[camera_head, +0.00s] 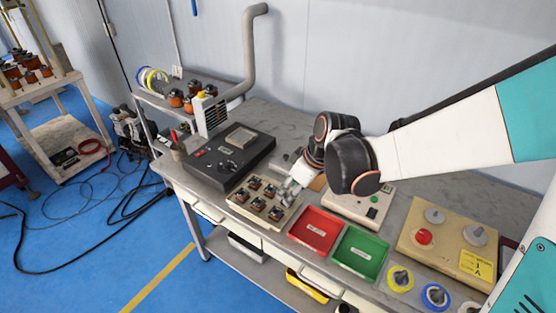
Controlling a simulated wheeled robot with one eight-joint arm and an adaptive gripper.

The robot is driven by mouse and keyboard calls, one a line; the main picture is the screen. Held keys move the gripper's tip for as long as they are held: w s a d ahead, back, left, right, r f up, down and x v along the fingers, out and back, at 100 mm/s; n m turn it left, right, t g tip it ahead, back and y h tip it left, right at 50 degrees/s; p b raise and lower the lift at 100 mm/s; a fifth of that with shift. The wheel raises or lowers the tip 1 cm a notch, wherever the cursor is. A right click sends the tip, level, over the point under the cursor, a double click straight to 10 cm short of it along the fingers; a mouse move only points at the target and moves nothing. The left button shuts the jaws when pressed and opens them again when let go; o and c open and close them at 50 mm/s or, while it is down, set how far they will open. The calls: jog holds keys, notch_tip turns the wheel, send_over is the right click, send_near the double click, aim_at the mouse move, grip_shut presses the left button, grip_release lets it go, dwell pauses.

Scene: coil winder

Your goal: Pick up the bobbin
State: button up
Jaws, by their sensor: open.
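Several small dark-and-copper parts, which look like wound bobbins (254,203), sit in a beige tray (236,207) on the workbench. I cannot tell which one the task names. My gripper (287,194) is open, low over the right side of that tray, close to the parts at its right edge. My wrist partly hides the area behind it. Whether the fingers touch a part is too small to tell. Spools with a yellow rim (400,279), a blue rim (436,296) and a white rim lie at the bench's front right.
A red bin (316,230) and a green bin (360,252) stand right of the tray. A black machine (230,160) is behind it to the left. A control box (358,208) and a beige panel with knobs (448,236) are to the right. A grey pipe (249,50) rises at the back.

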aim_at(274, 213)
jog(key=b+x, duration=0.3)
jog(key=x, duration=0.4)
jog(key=b+x, duration=0.2)
jog(key=x, duration=0.5)
jog(key=shift+d+f+b, duration=0.15)
jog(key=shift+f+b, duration=0.2)
jog(key=shift+b, duration=0.05)
jog(key=shift+r, duration=0.1)
jog(key=c, duration=0.8)
